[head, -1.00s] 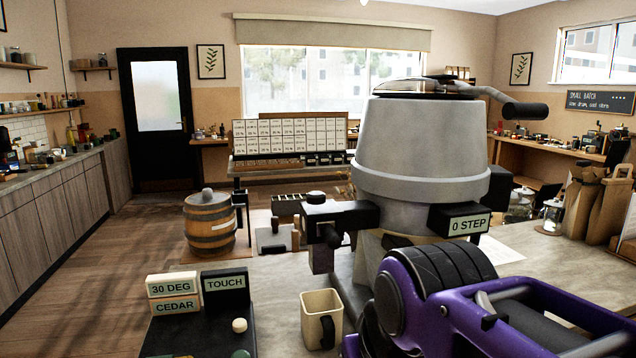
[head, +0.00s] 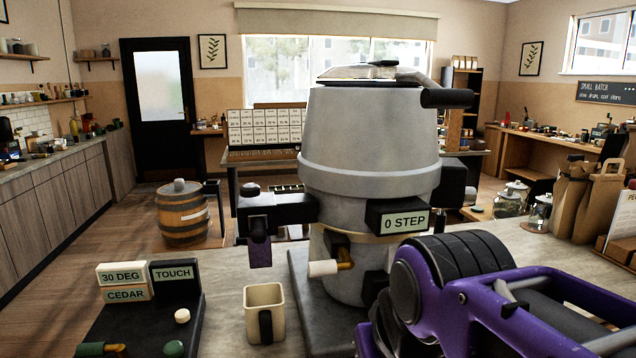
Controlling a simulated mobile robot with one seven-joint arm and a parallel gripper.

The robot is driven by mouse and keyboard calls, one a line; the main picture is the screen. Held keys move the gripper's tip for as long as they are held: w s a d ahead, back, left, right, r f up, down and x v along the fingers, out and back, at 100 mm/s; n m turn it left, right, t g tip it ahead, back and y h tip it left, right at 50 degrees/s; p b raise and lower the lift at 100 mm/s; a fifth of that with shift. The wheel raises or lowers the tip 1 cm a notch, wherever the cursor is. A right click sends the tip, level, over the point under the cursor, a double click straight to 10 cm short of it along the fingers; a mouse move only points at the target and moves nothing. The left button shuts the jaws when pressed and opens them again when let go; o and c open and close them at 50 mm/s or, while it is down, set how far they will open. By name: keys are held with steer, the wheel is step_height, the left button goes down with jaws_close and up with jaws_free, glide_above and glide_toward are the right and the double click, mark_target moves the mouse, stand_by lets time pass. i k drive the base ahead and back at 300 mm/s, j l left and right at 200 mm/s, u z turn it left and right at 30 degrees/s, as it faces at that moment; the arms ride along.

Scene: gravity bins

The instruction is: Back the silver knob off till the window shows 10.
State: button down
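A large grey machine (head: 368,135) with a tapered drum stands at the centre in the head view. A display window (head: 404,221) on its front reads "0 STEP". A small grey knob (head: 250,189) sits on a black housing at the machine's left side; I cannot tell for sure whether it is the silver knob. A dark block with a purple face (head: 260,243) hangs below that housing. A cream-tipped lever (head: 323,268) points left under the window. My purple arm fills the lower right, in front of the machine. My gripper is not in view.
A cream mug (head: 265,308) stands on the counter in front of the machine. A black board (head: 130,325) at left holds blocks reading "30 DEG", "CEDAR" and "TOUCH" (head: 175,275) and several small knobs. Paper bags (head: 580,200) and glass jars (head: 510,200) stand at right.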

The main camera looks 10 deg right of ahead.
mark_target(470, 193)
steer(key=l, duration=0.95)
steer(key=k+l, duration=0.1)
steer(key=l, duration=0.85)
